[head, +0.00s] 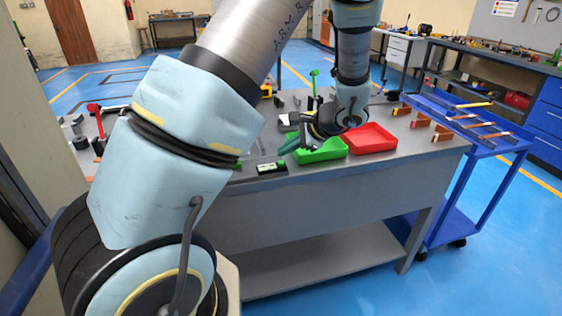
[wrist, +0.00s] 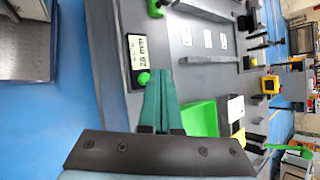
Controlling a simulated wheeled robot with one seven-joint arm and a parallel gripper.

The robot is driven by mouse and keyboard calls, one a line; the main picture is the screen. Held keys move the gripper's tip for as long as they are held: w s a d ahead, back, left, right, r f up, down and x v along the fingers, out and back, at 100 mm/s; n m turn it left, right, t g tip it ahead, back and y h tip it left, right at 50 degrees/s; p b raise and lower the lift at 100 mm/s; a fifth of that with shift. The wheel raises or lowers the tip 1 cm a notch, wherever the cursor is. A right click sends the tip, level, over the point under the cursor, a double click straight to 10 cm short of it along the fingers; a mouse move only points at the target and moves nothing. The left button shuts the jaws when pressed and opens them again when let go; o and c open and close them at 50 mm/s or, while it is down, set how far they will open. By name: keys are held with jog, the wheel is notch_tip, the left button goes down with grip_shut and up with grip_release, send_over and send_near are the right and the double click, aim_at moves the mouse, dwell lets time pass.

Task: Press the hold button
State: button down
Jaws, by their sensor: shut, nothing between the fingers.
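A black display unit (head: 271,168) lies near the front edge of the grey bench. In the wrist view the display (wrist: 138,52) shows dark digits on a pale screen, and a round green button (wrist: 143,78) sits at its near end. I cannot read a label on the button. My gripper (head: 283,150) is shut and empty, with teal fingers reaching down toward the bench beside the display. In the wrist view the gripper's fingertips (wrist: 160,72) appear just right of the green button. I cannot tell whether they touch it.
A green tray (head: 322,151) stands close beside my gripper, with a red tray (head: 371,138) to its right. The grey bench (head: 340,190) ends just in front of the display. A blue cart (head: 485,140) stands at the bench's right end. A yellow box (wrist: 270,85) shows in the wrist view.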

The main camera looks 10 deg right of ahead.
aim_at(285, 166)
notch_tip(285, 166, up, 5)
jog(key=p, duration=0.3)
jog(key=shift+f, duration=0.1)
dwell(0.5)
jog(key=s+a+r+n+g+h, duration=0.2)
jog(key=s+a+n+h, duration=0.1)
jog(key=s+a+n, duration=0.3)
jog(key=s+a+r+n+g+h, duration=0.2)
jog(key=s+a+n+h, duration=0.2)
jog(key=s+a+n, duration=0.3)
jog(key=a+n, duration=0.3)
jog(key=a, duration=0.1)
jog(key=shift+s+a+r, duration=0.2)
jog(key=shift+a+r, duration=0.05)
jog(key=shift+r, duration=0.15)
